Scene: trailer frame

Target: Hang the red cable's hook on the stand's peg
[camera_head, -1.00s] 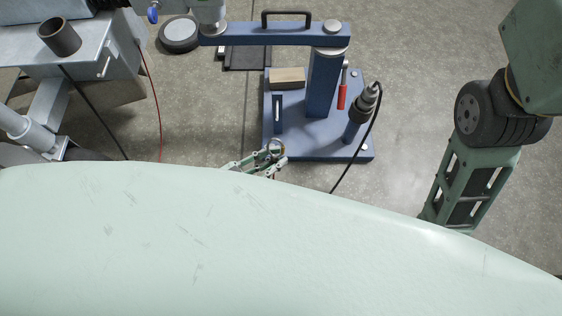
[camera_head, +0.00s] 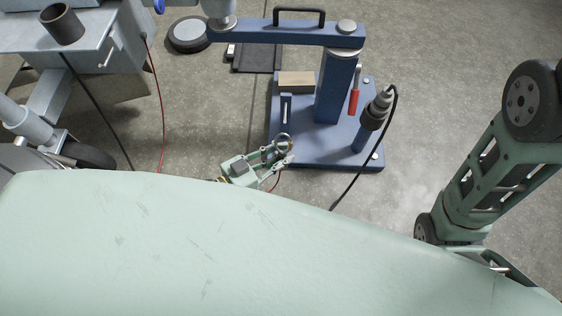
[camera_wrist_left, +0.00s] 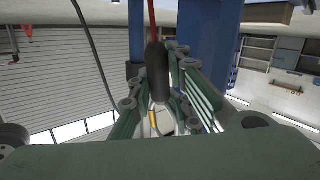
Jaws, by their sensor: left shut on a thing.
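My left gripper (camera_head: 281,152) is shut on the red cable's end, beside the near left part of the blue stand base (camera_head: 325,150). A grey ring-shaped hook (camera_head: 283,140) shows at its fingertips. In the left wrist view the fingers (camera_wrist_left: 160,95) close around a dark cylindrical grip (camera_wrist_left: 156,65), with the red cable (camera_wrist_left: 152,18) running off its far end. A short blue upright post (camera_head: 286,110) on the base looks like the peg; the hook appears apart from it. My right arm shows at the right, but its gripper is out of sight.
The stand's thick column (camera_head: 333,90) carries a blue arm (camera_head: 270,33). A tool with a black cable (camera_head: 376,110) and a red-handled tool (camera_head: 353,100) stand at its right. A beige block (camera_head: 296,81) is behind the post. The trailer frame (camera_head: 105,45) is at upper left.

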